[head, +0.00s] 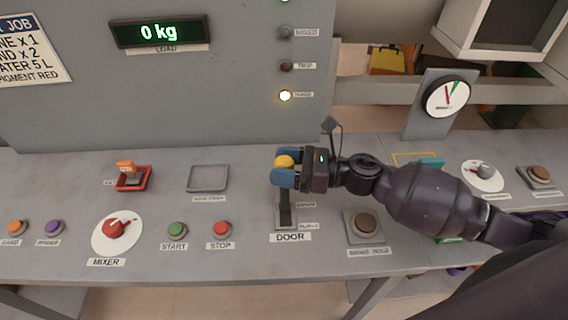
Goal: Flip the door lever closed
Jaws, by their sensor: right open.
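The door lever is a black arm (286,207) with a yellow knob (284,162), rising from a slotted plate above the label DOOR. It points toward the back of the console. My right gripper (283,172) reaches in from the right, with its blue fingertips at the knob, open. The fingers partly cover the knob and the top of the lever arm; I cannot tell whether they touch it. My left gripper is not in view.
A brown button (366,222) sits right of the lever. A red STOP button (222,229) and green START button (177,230) are to its left. A grey tray (208,178) lies behind them. A yellow-white lamp (285,96) is lit on the back panel.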

